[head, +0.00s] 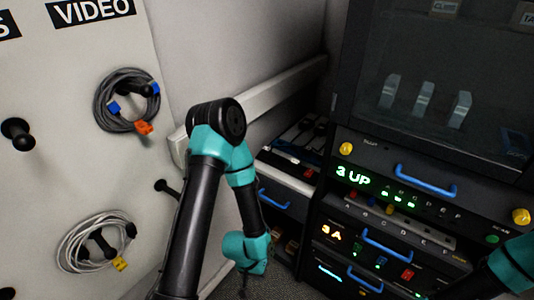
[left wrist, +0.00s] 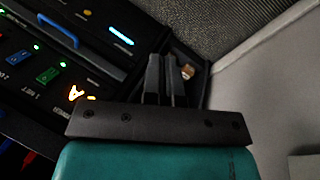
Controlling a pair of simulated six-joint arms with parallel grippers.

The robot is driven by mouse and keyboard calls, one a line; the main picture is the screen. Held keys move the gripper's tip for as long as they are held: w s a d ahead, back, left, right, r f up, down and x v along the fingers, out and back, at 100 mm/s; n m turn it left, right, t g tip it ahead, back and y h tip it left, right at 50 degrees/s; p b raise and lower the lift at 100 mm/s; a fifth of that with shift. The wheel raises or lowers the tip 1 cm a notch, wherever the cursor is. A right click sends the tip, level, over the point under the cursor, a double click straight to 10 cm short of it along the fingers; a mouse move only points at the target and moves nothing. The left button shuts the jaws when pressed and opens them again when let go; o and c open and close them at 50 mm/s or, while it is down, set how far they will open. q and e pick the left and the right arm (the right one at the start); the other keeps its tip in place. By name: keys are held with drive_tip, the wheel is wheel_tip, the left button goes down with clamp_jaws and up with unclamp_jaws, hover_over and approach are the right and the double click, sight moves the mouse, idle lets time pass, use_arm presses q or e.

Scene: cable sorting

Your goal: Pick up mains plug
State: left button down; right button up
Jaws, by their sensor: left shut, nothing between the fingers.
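I cannot make out a mains plug for certain in either view. My left gripper (left wrist: 166,60) points into a dark recess beside the rack in the left wrist view, its two fingers together and nothing between them. A small tan object (left wrist: 187,72) lies just right of the fingertips, apart from them; I cannot tell what it is. In the head view, small brownish objects (head: 286,245) sit low beside the rack, right of my left wrist. My right gripper is out of view; only part of that arm shows at the right edge.
The rack (head: 390,215) with blue handles and lit displays stands at the right. A pegboard wall at the left holds a dark coiled cable (head: 103,105) and a white coiled cable (head: 68,232). A drawer with a blue handle (head: 273,200) lies just right of my left forearm.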

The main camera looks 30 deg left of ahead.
use_arm(q)
drive_tip(key=c, duration=0.7)
unclamp_jaws()
drive_tip(key=shift+w, duration=0.1)
